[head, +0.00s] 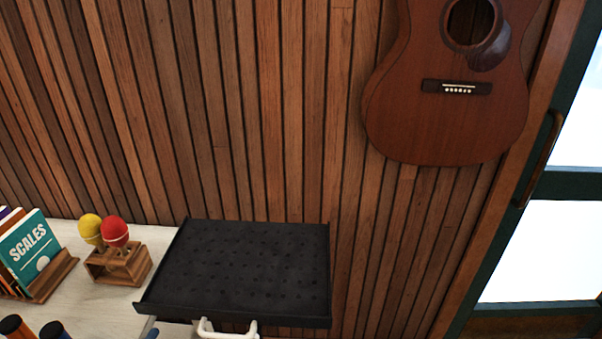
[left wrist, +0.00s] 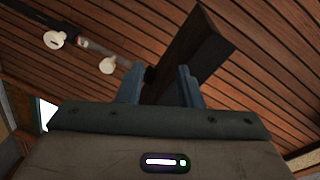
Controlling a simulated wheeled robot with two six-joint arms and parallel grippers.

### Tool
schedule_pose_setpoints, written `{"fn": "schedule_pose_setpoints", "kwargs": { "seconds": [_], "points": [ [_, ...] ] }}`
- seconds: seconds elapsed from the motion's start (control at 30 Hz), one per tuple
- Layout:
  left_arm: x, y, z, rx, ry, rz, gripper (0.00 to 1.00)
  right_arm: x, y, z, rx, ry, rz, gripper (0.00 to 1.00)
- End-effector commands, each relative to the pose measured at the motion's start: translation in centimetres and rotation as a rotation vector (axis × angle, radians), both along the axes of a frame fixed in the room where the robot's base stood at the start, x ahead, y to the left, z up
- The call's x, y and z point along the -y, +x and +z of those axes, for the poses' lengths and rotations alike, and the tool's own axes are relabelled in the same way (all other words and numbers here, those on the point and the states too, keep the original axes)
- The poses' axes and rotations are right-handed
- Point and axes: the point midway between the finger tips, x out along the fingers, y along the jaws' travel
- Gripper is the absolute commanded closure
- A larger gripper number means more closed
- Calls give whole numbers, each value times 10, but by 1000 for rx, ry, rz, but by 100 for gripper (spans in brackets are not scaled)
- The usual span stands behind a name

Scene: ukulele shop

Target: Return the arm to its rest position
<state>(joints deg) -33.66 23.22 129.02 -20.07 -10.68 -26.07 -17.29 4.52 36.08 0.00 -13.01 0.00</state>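My left gripper (left wrist: 160,70) shows in the left wrist view with its two blue-grey fingers apart. I see nothing clearly held between them. A dark beam-like piece (left wrist: 200,42) runs behind the gap, and I cannot tell how far off it is. The wrist camera faces slatted wood and round white lamps. The right gripper is in neither view.
A black perforated tray (head: 245,270) juts out below the slatted wall, with a white handle-like piece (head: 228,330) at its front. Left of it, a pale counter (head: 95,300) holds a wooden shaker stand (head: 118,265) and books (head: 30,250). A ukulele (head: 445,95) hangs upper right.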

Motion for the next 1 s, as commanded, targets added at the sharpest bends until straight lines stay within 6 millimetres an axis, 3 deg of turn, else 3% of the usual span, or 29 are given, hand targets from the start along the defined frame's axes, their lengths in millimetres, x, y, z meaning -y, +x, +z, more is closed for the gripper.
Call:
{"fn": "schedule_pose_setpoints", "kwargs": {
  "seconds": [0.17, 0.4, 0.6, 0.9, 1.0],
  "points": [
    [-16, -14, -30, -268, -239, 256, 68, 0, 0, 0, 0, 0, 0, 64],
    [-13, -63, -70, -630, -521, 553, 68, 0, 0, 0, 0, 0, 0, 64],
    [1, -100, -85, -836, -649, 700, 68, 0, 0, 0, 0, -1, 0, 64],
    [24, -147, -92, -1071, -762, 855, 68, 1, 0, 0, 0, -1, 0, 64],
    [21, -139, -120, -1079, -755, 865, 68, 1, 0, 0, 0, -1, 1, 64]
  ]
}}
